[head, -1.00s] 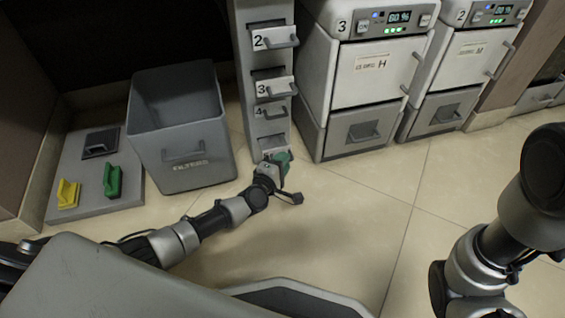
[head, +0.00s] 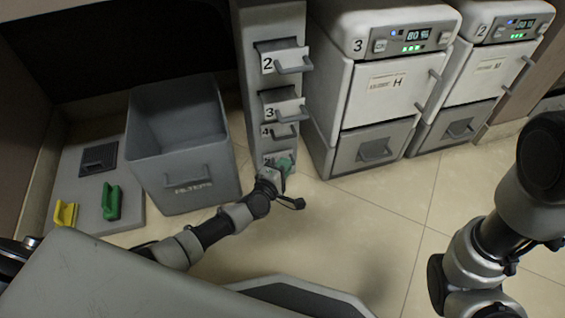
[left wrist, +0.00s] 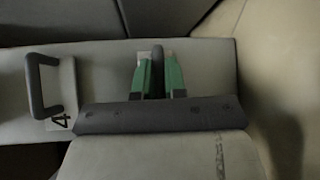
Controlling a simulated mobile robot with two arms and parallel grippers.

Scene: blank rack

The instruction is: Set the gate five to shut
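A grey column of numbered gates (head: 272,140) stands at the middle back. Gate five is at its bottom, near the floor; its label is partly covered by my gripper in the head view. My left gripper (head: 285,165) has green fingers and is at gate five. In the left wrist view, the fingers (left wrist: 158,75) lie close on both sides of a dark bar handle (left wrist: 157,58), with no clear gap. How far gate five stands out is hidden. My right arm shows at the right edge; its gripper is out of view.
Gates two (head: 280,58), three (head: 283,104) and four (head: 281,132) sit above; two and three jut out. The grey FILTERS bin (head: 190,187) stands left. White cabinets three (head: 380,105) and two (head: 483,82) stand right. Open floor lies in front.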

